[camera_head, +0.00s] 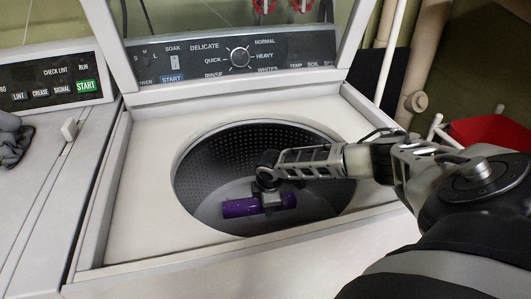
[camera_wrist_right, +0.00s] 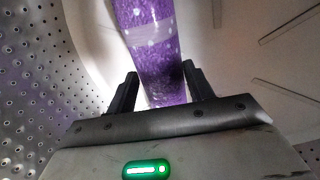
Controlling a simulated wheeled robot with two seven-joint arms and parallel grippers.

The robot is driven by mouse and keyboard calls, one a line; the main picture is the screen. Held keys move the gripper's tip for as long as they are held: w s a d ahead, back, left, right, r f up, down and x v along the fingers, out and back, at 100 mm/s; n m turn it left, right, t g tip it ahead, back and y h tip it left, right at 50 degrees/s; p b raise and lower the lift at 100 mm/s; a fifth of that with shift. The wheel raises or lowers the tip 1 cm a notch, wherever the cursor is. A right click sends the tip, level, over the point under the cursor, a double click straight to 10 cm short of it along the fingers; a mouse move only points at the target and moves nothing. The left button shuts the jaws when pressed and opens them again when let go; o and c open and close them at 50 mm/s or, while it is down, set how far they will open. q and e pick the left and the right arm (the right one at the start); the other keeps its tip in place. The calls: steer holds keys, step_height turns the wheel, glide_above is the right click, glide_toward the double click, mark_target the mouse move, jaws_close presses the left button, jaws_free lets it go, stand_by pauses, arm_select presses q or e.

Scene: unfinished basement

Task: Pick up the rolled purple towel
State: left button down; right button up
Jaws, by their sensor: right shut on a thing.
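The rolled purple towel (camera_head: 240,207) lies level, low inside the washer drum (camera_head: 215,160). My right arm reaches in from the right, and my right gripper (camera_head: 271,203) is shut on the roll toward its right end. In the right wrist view, the purple towel (camera_wrist_right: 150,45), with a paler band and light spots, runs between the two dark fingers of the right gripper (camera_wrist_right: 158,80). Whether the towel touches the drum floor cannot be told.
The washer's round opening and white top (camera_head: 150,150) surround my right arm, with the raised lid and control panel (camera_head: 240,57) behind. A red container (camera_head: 490,132) is at right.

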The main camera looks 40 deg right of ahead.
arm_select(q)
steer(key=shift+s+a+r+p, duration=0.1)
steer(key=shift+a+r+p, duration=0.3)
steer(key=shift+p, duration=0.95)
arm_select(e)
steer(key=s+a+r, duration=0.7)
steer(key=s+r, duration=0.4)
steer(key=s, duration=0.1)
steer(key=shift+r, duration=0.4)
arm_select(q)
steer(key=shift+d+r, duration=0.15)
arm_select(e)
steer(key=o, duration=0.4)
steer(key=shift+c, duration=0.8)
